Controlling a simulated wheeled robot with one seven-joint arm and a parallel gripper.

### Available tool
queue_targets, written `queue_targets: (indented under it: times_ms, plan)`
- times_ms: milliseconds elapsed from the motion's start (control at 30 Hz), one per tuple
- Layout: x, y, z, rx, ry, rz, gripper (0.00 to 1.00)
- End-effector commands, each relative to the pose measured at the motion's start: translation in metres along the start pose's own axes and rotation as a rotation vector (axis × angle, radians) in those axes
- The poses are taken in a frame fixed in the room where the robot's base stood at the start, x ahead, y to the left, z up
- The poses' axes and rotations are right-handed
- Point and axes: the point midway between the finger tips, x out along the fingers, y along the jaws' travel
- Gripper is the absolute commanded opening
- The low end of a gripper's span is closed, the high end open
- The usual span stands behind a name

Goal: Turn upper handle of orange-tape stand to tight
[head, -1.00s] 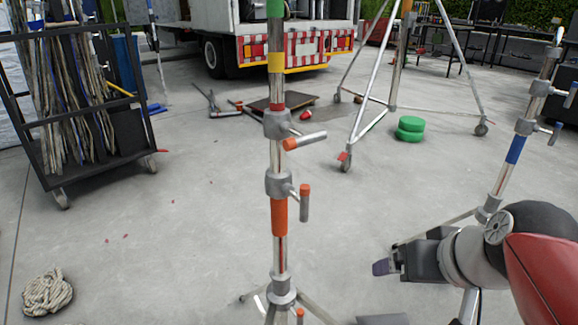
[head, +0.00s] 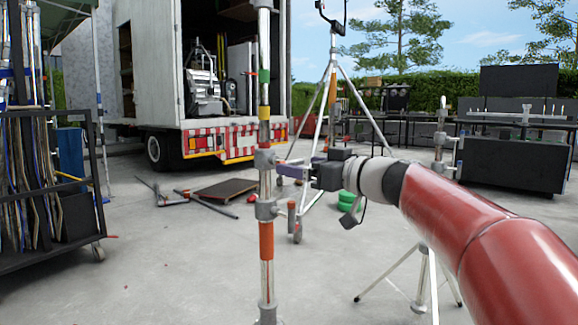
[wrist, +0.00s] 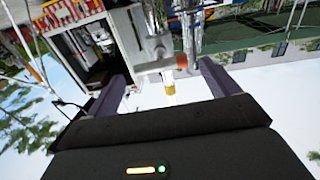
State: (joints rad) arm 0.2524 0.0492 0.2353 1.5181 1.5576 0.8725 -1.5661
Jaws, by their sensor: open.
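The orange-tape stand stands upright in the middle of the head view, with orange tape (head: 266,240) below two grey collars. Its upper collar (head: 265,160) is level with my gripper (head: 284,172), which reaches in from the right. The upper handle is mostly hidden behind or beside my fingers.
A cart of poles (head: 45,180) stands at the left. A tall tripod (head: 331,100) stands behind my gripper. Concrete floor at front left is clear.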

Motion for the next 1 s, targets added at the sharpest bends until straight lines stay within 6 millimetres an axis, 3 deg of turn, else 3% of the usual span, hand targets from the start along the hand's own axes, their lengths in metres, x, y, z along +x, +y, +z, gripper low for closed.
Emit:
queue_targets:
  times_ms: [100, 300, 633, 900, 1000]
  plan:
    - [0.020, -0.001, -0.002, 0.001, -0.001, -0.003, 0.87]
    - [0.040, -0.001, -0.001, 0.000, -0.002, -0.002, 0.87]
    - [0.043, -0.001, 0.000, 0.000, -0.002, 0.000, 0.86]
    - [0.043, -0.001, 0.000, 0.000, -0.002, 0.000, 0.51]
    - [0.043, -0.001, 0.000, 0.000, -0.002, 0.000, 0.43]
